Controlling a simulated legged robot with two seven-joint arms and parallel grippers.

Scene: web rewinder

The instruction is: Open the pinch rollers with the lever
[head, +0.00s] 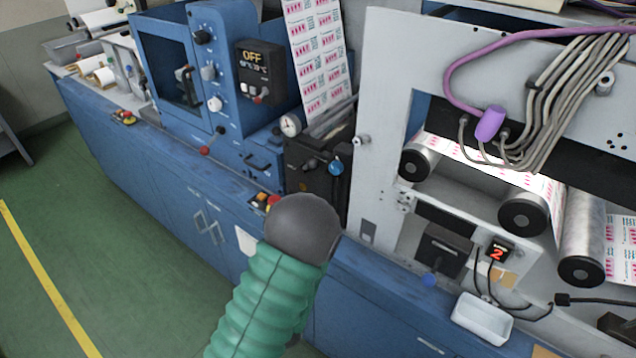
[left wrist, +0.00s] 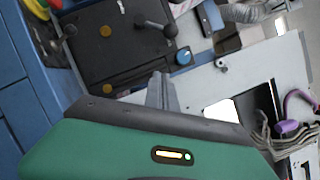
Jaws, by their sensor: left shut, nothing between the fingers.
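A black plate (head: 318,188) on the machine carries a short lever with a dark ball knob (head: 310,164) and a blue knob (head: 336,168). In the left wrist view the ball-ended lever (left wrist: 155,25) stands on the black plate (left wrist: 100,60), with the blue knob (left wrist: 184,57) beside it. My left gripper (left wrist: 161,82) is shut and empty, its grey fingers pointing toward the plate, apart from the lever. In the head view my green left arm and dark rounded joint hide the gripper. The pinch rollers cannot be made out clearly. My right gripper is not in view.
A white panel (head: 378,70) with black-ended rollers (head: 525,215) and loose cables (head: 560,95) stands to the right. A white tray (head: 482,318) sits lower right. The green floor is clear at left.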

